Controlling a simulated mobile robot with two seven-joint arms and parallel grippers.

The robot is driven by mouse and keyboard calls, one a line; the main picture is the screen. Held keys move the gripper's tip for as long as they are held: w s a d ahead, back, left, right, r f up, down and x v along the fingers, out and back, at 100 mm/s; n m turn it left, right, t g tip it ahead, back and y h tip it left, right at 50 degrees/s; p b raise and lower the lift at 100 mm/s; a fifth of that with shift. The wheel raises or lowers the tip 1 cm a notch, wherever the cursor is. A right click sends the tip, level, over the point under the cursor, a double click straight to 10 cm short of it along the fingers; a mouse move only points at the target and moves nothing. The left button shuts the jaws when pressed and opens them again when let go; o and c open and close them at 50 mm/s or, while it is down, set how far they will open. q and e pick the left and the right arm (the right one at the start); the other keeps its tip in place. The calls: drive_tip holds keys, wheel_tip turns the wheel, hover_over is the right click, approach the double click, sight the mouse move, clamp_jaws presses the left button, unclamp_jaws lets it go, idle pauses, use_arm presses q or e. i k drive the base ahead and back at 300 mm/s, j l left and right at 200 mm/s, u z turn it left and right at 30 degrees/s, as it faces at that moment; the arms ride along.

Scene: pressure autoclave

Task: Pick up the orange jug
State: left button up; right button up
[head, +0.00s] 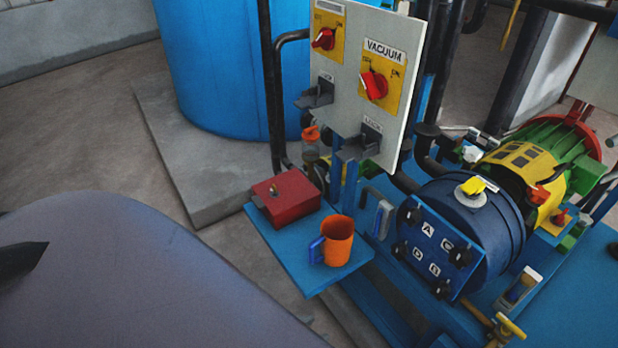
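The orange jug (338,241) stands upright on a small blue shelf (290,262), near its front right part. Its blue handle (316,250) points left. My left gripper (22,257) shows only as a dark tip at the left edge, far left of the jug and apart from it. Whether its fingers are open or shut does not show. My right gripper is not in view.
A red box (286,196) sits behind the jug on the shelf. The white control panel (358,75) rises behind. The blue autoclave vessel (470,225) with a lettered front plate stands close right of the shelf. A large blue tank (230,65) stands at the back.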

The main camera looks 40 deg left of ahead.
sight(337, 230)
drive_tip(key=j+u, duration=0.15)
drive_tip(key=u, duration=0.8)
drive_tip(key=j+z, duration=0.15)
drive_tip(key=z, duration=0.3)
drive_tip(key=k+j+z, duration=0.1)
drive_tip(key=z, duration=0.35)
drive_tip(key=j+z, duration=0.15)
drive_tip(key=z, duration=0.3)
drive_tip(key=k, duration=0.05)
